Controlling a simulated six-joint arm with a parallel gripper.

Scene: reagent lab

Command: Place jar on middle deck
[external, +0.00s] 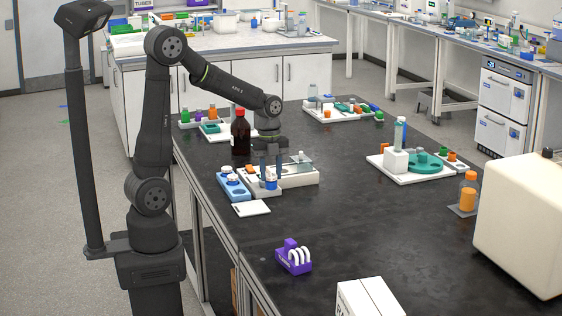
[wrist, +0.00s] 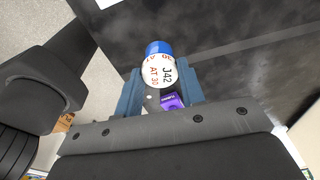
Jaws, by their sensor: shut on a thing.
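The jar (wrist: 159,70) has a printed white round face and a blue band, and it sits between the two blue-grey fingers of my gripper (wrist: 161,84). In the external view my gripper (external: 268,170) points down over a white deck (external: 300,179) at the near left of the dark bench. The jar shows there as a small blue and white piece (external: 271,184) between the fingertips. My gripper is shut on it. I cannot tell whether the jar touches the deck below. The fingers hide part of it.
A brown bottle with a red cap (external: 240,135) stands just behind my gripper. A blue rack (external: 234,187) and a flat white plate (external: 251,208) lie beside the deck. Other decks stand at the right (external: 402,178) and back. A purple holder (external: 293,259) is nearer. The bench's centre is clear.

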